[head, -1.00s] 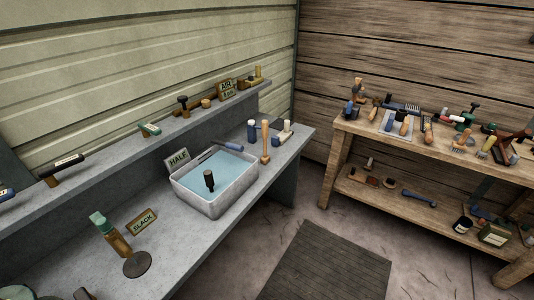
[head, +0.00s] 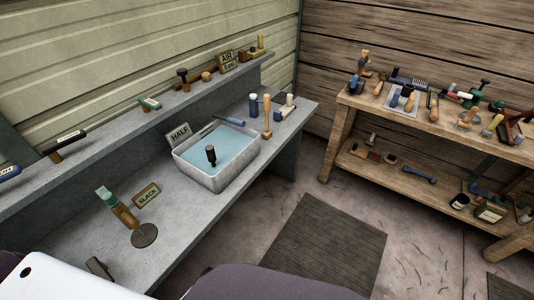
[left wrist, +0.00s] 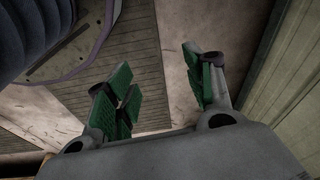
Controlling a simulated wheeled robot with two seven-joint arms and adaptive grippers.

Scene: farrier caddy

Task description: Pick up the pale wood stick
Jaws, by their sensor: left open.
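A pale wood upright piece (head: 267,118) stands on the grey counter just right of the water basin; it is the likeliest pale wood stick, but its exact shape is too small to be sure. A smaller pale upright piece (head: 261,42) stands at the far end of the shelf. My left gripper (left wrist: 162,90) shows in the left wrist view with its green-padded fingers apart and nothing between them. It is above the floor and mat, away from these pieces, and is not seen in the head view. My right gripper is in neither view.
The white basin (head: 218,183) holds water and a dark-handled tool (head: 211,155). A tilted green-topped tool (head: 117,208) stands on a round base at the counter's front left. A wooden bench (head: 345,103) with many tools is at right. A dark mat (head: 325,245) lies on open floor.

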